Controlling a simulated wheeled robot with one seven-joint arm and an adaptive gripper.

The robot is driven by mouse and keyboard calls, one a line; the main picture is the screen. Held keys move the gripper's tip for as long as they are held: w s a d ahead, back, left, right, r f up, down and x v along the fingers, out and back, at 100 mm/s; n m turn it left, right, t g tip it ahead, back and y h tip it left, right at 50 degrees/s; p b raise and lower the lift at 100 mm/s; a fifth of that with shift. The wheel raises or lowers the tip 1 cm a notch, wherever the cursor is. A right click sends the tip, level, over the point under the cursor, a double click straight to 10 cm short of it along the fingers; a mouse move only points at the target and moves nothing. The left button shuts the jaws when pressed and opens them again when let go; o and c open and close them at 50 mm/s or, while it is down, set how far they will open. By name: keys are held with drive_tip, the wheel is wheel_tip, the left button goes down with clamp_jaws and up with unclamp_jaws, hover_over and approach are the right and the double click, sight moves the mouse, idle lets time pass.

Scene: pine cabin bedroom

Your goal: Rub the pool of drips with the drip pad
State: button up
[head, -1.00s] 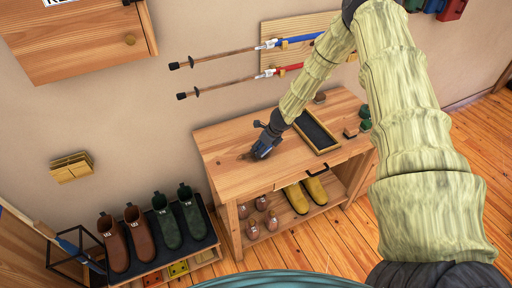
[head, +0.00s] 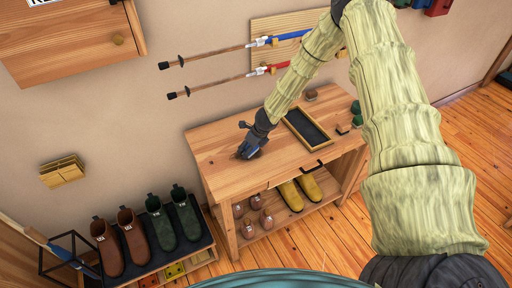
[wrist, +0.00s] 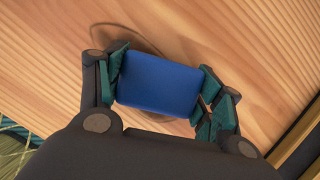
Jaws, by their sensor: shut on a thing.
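My gripper (head: 246,152) is low over the left part of the wooden bench top (head: 213,148). In the wrist view its fingers (wrist: 160,88) are shut on the blue drip pad (wrist: 158,84), one finger on each side. The pool of drips (wrist: 100,34) shows as a faint brownish, curved stain on the wood around the pad's far side. The pad covers part of it. The pad seems to be at the wood, but I cannot tell whether it touches.
A dark-bottomed tray (head: 324,143) lies on the bench right of my gripper. Small brown blocks and green items (head: 357,113) stand at the right end. Ski poles (head: 215,87) hang on the wall behind. Boots (head: 158,222) stand on a rack at left.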

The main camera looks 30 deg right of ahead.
sight(227, 159)
drive_tip(key=a, duration=0.1)
drive_tip(key=a+b, duration=0.1)
drive_tip(key=a, duration=0.2)
drive_tip(key=shift+s+a+f+b, duration=0.1)
drive_tip(key=shift+a+f+b, duration=0.15)
drive_tip(key=shift+a+b, duration=0.15)
drive_tip(key=shift+a+r, duration=0.2)
drive_tip(key=shift+a, duration=0.5)
drive_tip(key=shift+a+f+b, duration=0.15)
drive_tip(key=shift+a+b, duration=0.75)
drive_tip(key=shift+a, duration=1)
wheel_tip(227, 159, up, 8)
drive_tip(key=p, duration=0.6)
drive_tip(key=shift+f, duration=0.1)
